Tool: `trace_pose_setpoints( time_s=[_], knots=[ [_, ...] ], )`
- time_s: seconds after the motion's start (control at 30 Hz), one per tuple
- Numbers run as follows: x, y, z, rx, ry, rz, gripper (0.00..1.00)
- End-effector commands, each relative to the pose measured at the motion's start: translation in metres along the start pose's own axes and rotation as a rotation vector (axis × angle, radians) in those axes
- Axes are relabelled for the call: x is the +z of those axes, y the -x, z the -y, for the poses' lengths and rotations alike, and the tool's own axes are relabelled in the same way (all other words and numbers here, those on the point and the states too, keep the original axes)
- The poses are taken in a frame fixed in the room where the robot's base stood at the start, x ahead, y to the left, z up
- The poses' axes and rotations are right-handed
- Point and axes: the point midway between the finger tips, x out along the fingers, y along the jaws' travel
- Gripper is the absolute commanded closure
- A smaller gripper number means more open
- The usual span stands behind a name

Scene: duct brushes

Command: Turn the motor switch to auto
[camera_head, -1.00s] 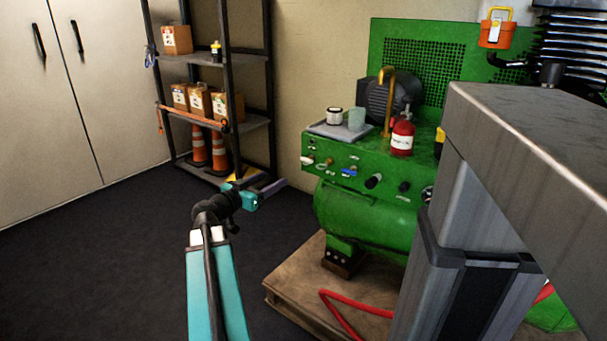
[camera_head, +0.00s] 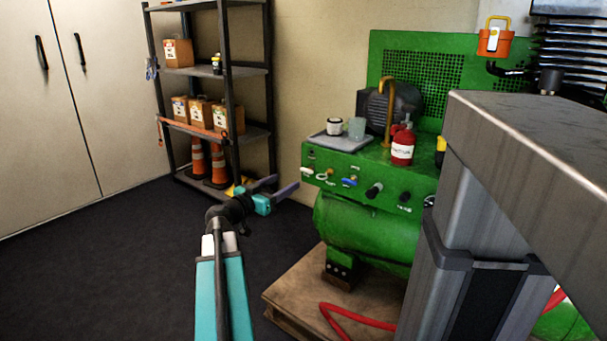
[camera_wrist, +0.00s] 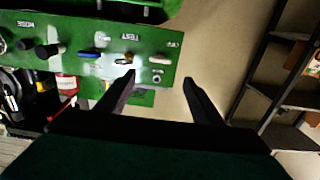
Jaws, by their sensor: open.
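The green control panel (camera_head: 335,188) on the compressor carries a row of controls: a white one (camera_head: 307,172), a brass one (camera_head: 325,175), a blue one (camera_head: 349,181) and two black knobs (camera_head: 374,190). The wrist view shows the panel upside down, with the black knobs (camera_wrist: 47,50), the blue control (camera_wrist: 90,55), the brass one (camera_wrist: 123,61) and the white one (camera_wrist: 160,59). Labels are hard to read, so I cannot tell which is the motor switch or its setting. My gripper (camera_head: 285,188) is open and empty, left of the panel; its spread fingers (camera_wrist: 159,78) show below the panel's white end.
A tray (camera_head: 338,142) with a jar and a cup, and a red bottle (camera_head: 402,146), stand on the compressor. A wooden pallet (camera_head: 300,295) lies beneath. A shelf (camera_head: 228,100) with boxes and cones stands behind. My grey column blocks the right. The dark floor at left is clear.

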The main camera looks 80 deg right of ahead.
Motion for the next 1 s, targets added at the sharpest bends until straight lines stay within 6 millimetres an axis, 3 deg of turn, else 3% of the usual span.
trace_pose_setpoints(
  time_s=[0.7,1.0],
  knots=[
    [0.001,-0.09,0.0,0.002,0.001,-0.001,0.39],
    [0.001,-0.114,0.0,0.001,0.0,0.0,0.39]
  ],
)
